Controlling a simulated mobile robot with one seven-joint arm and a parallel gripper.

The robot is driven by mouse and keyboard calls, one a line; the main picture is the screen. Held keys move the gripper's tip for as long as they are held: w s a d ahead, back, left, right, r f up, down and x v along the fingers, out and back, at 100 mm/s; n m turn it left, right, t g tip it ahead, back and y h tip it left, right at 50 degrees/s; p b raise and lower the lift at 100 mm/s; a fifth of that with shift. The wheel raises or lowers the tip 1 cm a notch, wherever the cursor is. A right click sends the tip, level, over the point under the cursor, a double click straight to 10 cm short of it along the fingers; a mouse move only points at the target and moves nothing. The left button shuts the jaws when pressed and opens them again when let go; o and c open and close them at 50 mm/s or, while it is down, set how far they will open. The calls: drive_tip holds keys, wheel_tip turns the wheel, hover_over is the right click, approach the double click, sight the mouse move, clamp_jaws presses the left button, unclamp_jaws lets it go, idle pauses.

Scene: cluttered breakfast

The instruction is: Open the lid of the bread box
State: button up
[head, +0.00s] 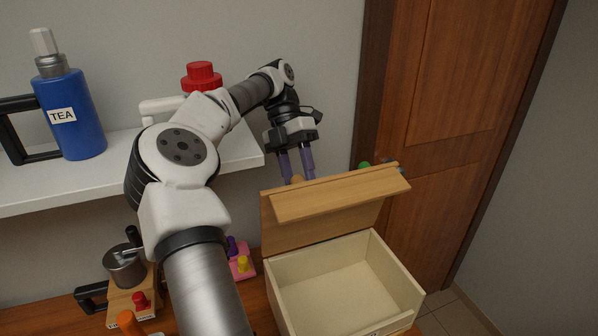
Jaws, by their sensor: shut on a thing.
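The bread box (402,283) is a pale wooden box at the lower right, and its inside looks empty. Its lid (335,195) stands raised at the back of the box, so the box is open. My gripper (298,180) is at the lid's upper left edge, with its purple fingers pointing down behind it. A tan rounded knob shows between the fingers, and they are shut on it. The lid hides the fingertips and most of the knob.
A white shelf (85,185) on the left holds a blue tea bottle (82,125) and a red-topped item (201,76). A metal grinder (125,268) and a pink holder (242,266) stand below. A green thing (364,166) shows behind the lid. A wooden door (445,110) is at the right.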

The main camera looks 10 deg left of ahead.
drive_tip(key=shift+a+f, duration=0.25)
drive_tip(key=shift+f, duration=0.25)
drive_tip(key=shift+a+f, duration=0.2)
drive_tip(key=shift+f, duration=0.3)
drive_tip(key=o, duration=0.9)
drive_tip(key=shift+o, duration=0.7)
drive_tip(key=shift+w+a+f, duration=0.1)
drive_tip(key=shift+w+f, duration=0.2)
drive_tip(key=shift+w, duration=0.05)
drive_tip(key=shift+c, duration=0.6)
